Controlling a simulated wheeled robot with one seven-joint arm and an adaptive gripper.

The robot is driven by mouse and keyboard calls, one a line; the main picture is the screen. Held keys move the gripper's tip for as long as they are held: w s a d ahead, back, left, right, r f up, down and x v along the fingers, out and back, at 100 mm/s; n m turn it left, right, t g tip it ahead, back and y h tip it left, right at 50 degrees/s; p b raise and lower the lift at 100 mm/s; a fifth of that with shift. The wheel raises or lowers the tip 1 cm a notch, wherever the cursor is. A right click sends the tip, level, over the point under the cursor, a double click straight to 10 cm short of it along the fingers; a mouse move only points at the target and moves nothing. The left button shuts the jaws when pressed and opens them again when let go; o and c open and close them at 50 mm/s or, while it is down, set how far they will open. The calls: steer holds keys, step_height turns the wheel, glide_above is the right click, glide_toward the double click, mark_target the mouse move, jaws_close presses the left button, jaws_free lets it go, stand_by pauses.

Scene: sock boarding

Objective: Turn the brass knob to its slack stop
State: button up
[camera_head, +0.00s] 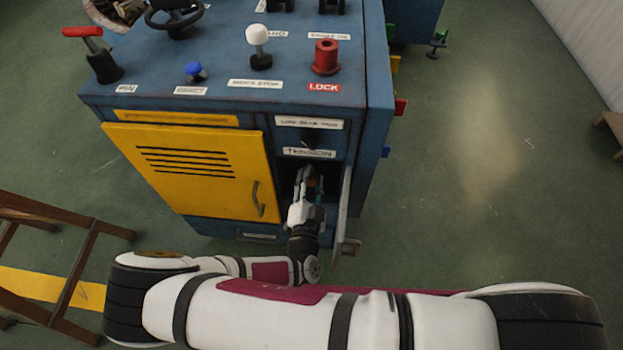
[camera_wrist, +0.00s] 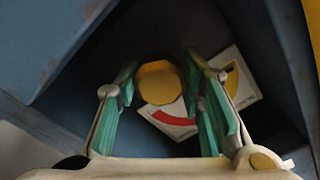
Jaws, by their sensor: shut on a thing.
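The brass knob (camera_wrist: 159,82) shows in the wrist view as a yellow many-sided face inside a dark recess. My gripper (camera_wrist: 160,88) has its green-padded fingers on the left and right sides of the knob and is shut on it. A dial plate (camera_wrist: 178,122) with red and yellow bands sits behind the knob, partly hidden by it and the fingers. In the head view my gripper (camera_head: 309,178) reaches into the opening under the TENSION label (camera_head: 309,153). The knob is mostly hidden there. I cannot make out a pointer on the dial.
A narrow door (camera_head: 345,205) stands open at the right of the recess. A yellow vented panel (camera_head: 190,168) is at its left. The blue top carries a red LOCK knob (camera_head: 325,57), a white knob (camera_head: 258,45) and a red-handled lever (camera_head: 90,48). A wooden frame (camera_head: 60,260) stands at lower left.

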steer(key=shift+f+n, duration=0.1)
steer(key=shift+n, duration=0.8)
steer(key=o, duration=1.2)
steer(key=s, duration=0.7)
steer(key=shift+s+a, duration=0.15)
steer(key=shift+s, duration=0.15)
